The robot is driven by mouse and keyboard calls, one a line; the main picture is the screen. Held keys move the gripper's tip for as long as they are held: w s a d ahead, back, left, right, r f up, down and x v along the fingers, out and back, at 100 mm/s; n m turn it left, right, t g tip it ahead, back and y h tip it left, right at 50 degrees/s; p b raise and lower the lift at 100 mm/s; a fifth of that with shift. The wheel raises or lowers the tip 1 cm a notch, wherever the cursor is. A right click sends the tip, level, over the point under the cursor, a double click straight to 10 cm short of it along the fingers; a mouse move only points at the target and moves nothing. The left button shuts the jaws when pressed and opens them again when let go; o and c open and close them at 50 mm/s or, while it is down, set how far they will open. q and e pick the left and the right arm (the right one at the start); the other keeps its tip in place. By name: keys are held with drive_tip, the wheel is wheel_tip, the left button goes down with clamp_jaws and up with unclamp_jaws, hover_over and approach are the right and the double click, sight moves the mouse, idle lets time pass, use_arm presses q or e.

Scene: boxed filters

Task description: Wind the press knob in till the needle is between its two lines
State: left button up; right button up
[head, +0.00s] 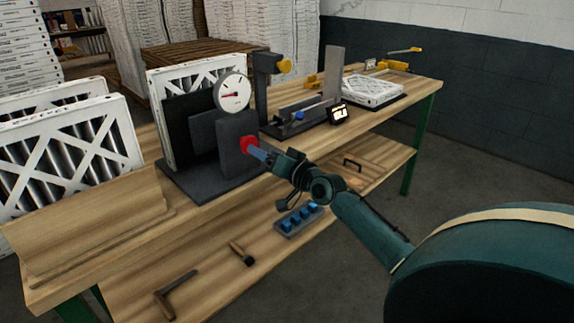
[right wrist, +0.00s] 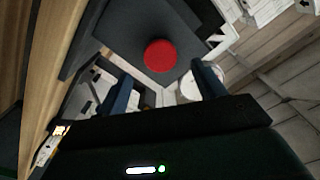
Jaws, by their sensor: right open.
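The press (head: 208,150) stands on the bench with a framed white filter (head: 200,82) in it. Its red knob (head: 248,143) faces my right arm, and it shows as a red disc in the right wrist view (right wrist: 160,56). The round white gauge (head: 233,92) sits on top of the press. Its red needle points left; its two lines are too small to make out surely. My right gripper (right wrist: 164,88) is open and empty, with its fingers spread to either side of the knob's line, close in front of it. My left gripper is not in view.
Pleated filters (head: 60,150) stand at the left behind a wooden board (head: 90,225). A dark fixture (head: 300,115) and a flat filter (head: 372,91) lie farther right on the bench. The lower shelf (head: 215,285) holds a hammer and a blue-pegged block (head: 300,220).

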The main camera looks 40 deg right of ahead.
use_arm(q)
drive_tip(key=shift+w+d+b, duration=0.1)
drive_tip(key=shift+b, duration=0.25)
use_arm(e)
drive_tip(key=s, duration=0.8)
drive_tip(key=shift+d, duration=0.3)
drive_tip(key=s+a+f+n+g+y+p, duration=0.1)
drive_tip(key=s+a+f+n+g, duration=0.1)
drive_tip(key=s+a+f, duration=0.35)
drive_tip(key=s+a+f+n+g+p, duration=0.1)
drive_tip(key=s+a+f+n+g, duration=0.1)
drive_tip(key=a+f, duration=0.65)
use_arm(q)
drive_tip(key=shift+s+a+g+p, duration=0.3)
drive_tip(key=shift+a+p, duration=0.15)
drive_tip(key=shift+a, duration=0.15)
use_arm(e)
drive_tip(key=s+a+f+n+g, duration=0.1)
drive_tip(key=s+a+f+n, duration=0.1)
drive_tip(key=s+a+f, duration=0.2)
drive_tip(key=s+a+f+n+g+y, duration=0.1)
drive_tip(key=s+a+f+n+g, duration=0.1)
drive_tip(key=s+a, duration=0.7)
wheel_tip(320, 180, down, 3)
drive_tip(key=shift+a+r+n, duration=0.1)
drive_tip(key=shift+a+n, duration=0.05)
drive_tip(key=shift+n, duration=0.35)
